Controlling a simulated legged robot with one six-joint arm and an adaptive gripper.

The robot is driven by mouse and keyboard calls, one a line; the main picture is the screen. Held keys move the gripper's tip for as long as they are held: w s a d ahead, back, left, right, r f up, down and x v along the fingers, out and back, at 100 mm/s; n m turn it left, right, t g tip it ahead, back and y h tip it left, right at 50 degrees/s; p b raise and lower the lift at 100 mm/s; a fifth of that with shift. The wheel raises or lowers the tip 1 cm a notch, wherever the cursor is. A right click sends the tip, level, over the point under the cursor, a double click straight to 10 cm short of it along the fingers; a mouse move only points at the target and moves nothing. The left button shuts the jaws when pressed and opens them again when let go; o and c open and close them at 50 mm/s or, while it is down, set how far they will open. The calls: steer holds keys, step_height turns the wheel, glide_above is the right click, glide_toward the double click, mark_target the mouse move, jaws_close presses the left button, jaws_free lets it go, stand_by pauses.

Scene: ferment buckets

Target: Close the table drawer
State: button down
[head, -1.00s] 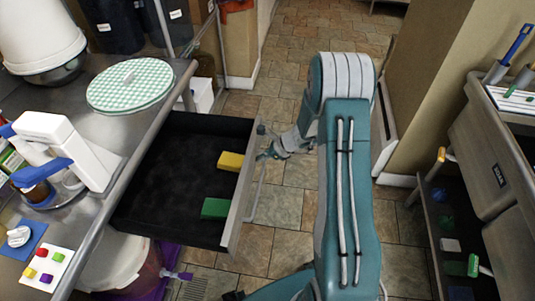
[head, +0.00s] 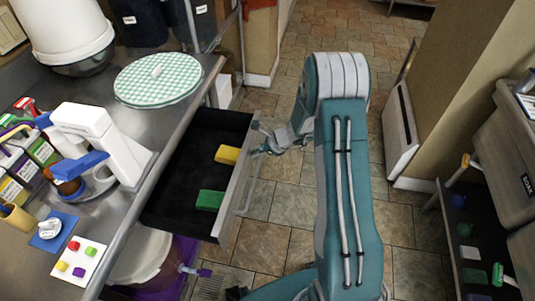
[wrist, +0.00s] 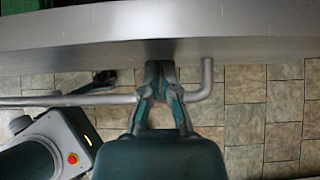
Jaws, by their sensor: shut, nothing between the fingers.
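The table drawer (head: 180,185) is partly open, sticking out to the right from under the steel table (head: 120,225). It is black inside, with a grey front panel (head: 240,175) and a bar handle. A yellow block (head: 227,154) and a green block (head: 210,200) lie in it. My gripper (head: 263,143) is at the outer face of the panel, near its far end. In the wrist view my gripper (wrist: 160,72) is shut and empty, its tips at the panel (wrist: 90,35), close to the bent end of the handle (wrist: 207,78). Whether the fingers touch the bar is unclear.
A green checked round lid (head: 158,80), a white bucket (head: 65,30) and a white device (head: 105,140) stand on the table. Open tiled floor lies right of the drawer; a shelf unit (head: 490,200) stands far right.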

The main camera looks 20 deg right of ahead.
steer(key=w+a, duration=0.3)
steer(key=a, duration=0.3)
steer(key=w+a, duration=0.4)
steer(key=a, duration=0.3)
steer(key=w+a, duration=0.4)
steer(key=a, duration=0.2)
steer(key=shift+w+a+f, duration=0.1)
steer(key=shift+w+a, duration=0.1)
steer(key=shift+a, duration=0.2)
steer(key=shift+w+a, duration=0.4)
steer(key=shift+w, duration=0.15)
steer(key=shift+a, duration=0.3)
